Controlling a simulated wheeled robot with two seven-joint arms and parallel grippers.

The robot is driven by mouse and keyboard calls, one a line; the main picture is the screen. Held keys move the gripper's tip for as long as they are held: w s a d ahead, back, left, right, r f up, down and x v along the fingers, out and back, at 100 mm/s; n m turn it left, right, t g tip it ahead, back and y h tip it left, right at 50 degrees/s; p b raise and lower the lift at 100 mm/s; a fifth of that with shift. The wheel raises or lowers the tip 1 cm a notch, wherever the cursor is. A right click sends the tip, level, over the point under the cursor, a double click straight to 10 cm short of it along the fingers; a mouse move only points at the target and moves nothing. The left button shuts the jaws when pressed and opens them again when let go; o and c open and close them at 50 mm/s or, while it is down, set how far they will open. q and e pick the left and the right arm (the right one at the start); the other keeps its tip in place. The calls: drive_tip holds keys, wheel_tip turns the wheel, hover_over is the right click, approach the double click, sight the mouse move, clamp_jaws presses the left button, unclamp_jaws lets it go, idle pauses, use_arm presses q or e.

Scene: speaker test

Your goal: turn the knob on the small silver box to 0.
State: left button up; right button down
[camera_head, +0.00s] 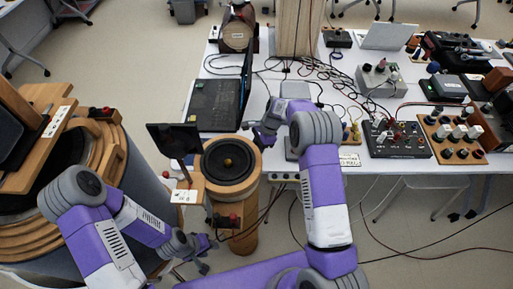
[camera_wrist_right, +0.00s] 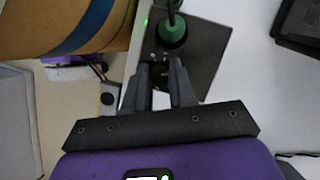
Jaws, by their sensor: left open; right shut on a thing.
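The small silver box (camera_wrist_right: 208,52) looks dark grey in the right wrist view. A green round plug or cap (camera_wrist_right: 173,30) with a cable is on its upper part. A dark knob (camera_wrist_right: 160,74) lies between the fingertips of my right gripper (camera_wrist_right: 161,70), partly hidden by them; its setting cannot be read. In the head view my right gripper (camera_head: 258,131) is at the table's near edge, beside the speaker, and the box is mostly hidden there. My left gripper (camera_head: 211,255) is open and empty, low in front of the table.
A round wooden speaker (camera_head: 229,161) stands close to my right gripper. A black laptop (camera_head: 216,104) is behind it. The white table (camera_head: 345,105) holds cables, a grey instrument (camera_head: 380,79) and several knob panels at the right. A large wooden drum (camera_head: 112,175) stands at left.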

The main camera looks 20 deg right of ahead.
idle(0.3)
drive_tip(key=c, duration=0.9)
unclamp_jaws()
drive_tip(key=shift+c, duration=0.2)
drive_tip(key=p+v, duration=0.1)
drive_tip(key=v, duration=0.6)
drive_tip(key=shift+r, duration=0.3)
drive_tip(key=shift+d, duration=0.1)
